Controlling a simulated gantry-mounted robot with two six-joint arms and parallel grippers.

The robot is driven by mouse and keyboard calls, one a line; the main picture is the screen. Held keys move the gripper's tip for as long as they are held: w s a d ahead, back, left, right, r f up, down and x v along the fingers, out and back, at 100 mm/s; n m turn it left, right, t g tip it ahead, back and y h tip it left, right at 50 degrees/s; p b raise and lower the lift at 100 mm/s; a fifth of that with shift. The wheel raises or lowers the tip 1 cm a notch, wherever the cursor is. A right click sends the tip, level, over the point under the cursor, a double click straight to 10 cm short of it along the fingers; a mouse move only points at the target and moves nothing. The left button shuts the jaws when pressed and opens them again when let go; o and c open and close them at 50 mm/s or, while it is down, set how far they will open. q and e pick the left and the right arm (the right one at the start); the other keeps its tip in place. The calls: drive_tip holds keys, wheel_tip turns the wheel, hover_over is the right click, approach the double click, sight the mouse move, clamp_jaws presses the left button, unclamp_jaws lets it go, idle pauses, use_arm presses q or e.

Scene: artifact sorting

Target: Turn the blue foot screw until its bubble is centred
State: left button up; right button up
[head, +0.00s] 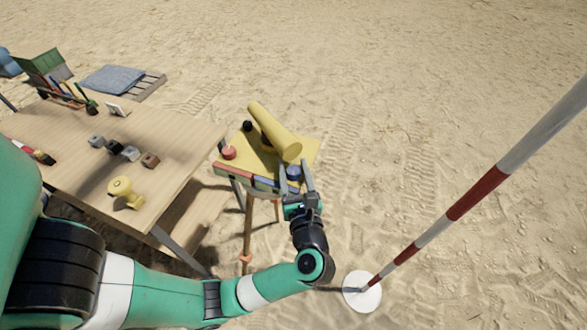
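A yellow instrument stands on a tripod, with a yellow tube (275,131) over a flat yellow plate (306,149). The blue foot screw (293,173) is at the plate's front right corner. A red foot screw (229,153) is at the left and a black knob (247,126) behind. A strip with red and blue parts (261,183) runs along the plate's front edge; its bubble is too small to read. My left gripper (295,167) is at the blue screw, one finger on each side. The fingers look apart, with a small gap at the right. My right gripper is out of view.
A wooden table (178,130) to the left holds small blocks (130,153), a yellow object (124,189) and tools. A red-and-white pole (476,193) rises from a white disc (362,292) at the right. Open sand lies behind and right of the tripod.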

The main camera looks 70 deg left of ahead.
use_arm(q)
drive_tip(key=shift+o, duration=1.1)
drive_tip(key=shift+d, duration=0.15)
drive_tip(key=s+d, duration=0.2)
drive_tip(key=d, duration=0.9)
